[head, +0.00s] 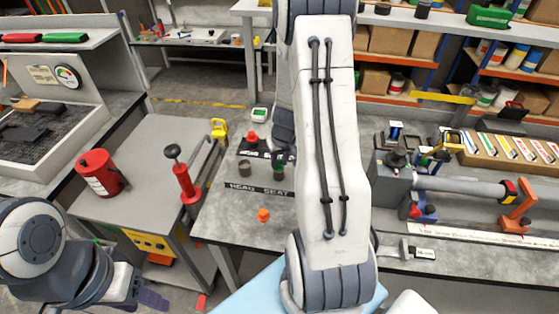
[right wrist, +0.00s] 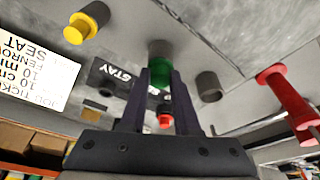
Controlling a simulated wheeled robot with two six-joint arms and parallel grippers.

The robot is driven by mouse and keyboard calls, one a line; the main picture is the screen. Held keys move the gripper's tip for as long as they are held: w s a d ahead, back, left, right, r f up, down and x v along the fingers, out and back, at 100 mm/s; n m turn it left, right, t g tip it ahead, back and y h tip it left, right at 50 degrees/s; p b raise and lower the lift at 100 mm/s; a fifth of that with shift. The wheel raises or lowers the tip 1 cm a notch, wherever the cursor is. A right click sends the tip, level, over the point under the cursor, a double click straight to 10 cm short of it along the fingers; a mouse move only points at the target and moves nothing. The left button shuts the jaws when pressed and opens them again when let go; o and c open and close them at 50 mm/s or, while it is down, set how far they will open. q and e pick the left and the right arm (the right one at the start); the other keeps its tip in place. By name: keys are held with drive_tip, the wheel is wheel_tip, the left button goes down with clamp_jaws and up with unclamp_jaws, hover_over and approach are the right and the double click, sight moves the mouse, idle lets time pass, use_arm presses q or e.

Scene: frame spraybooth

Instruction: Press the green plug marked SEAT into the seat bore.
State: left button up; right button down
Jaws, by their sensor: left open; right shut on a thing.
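The green plug (right wrist: 160,73) is between the fingertips of my right gripper (right wrist: 160,78), which is shut on it. The plug also shows in the head view (head: 279,166), just above the SEAT label (head: 278,192). A grey cylinder (right wrist: 160,48) shows directly beyond the plug in the right wrist view; the plug hides its near end. I cannot tell whether the plug touches it or is in the bore. The grey cylinder over the HEAD label (head: 245,169) stands beside it, apart. My left gripper (head: 150,298) is open and empty at the lower left, over the floor side.
A red-topped piece (head: 252,137) stands behind the cylinders, and an orange piece (head: 263,215) lies in front. A red pump (head: 188,185) and red canister (head: 100,172) stand on the left cart. My right arm hides the bench's middle. A printed card (right wrist: 35,62) shows in the wrist view.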

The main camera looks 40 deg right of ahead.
drive_tip(key=c, duration=0.6)
unclamp_jaws()
drive_tip(key=shift+f, duration=0.1)
drive_tip(key=shift+o, duration=0.2)
drive_tip(key=d+p+v, duration=0.1)
drive_tip(key=p+v, duration=0.1)
drive_tip(key=v, duration=0.8)
drive_tip(key=shift+a+r, duration=0.25)
drive_tip(key=shift+a, duration=0.25)
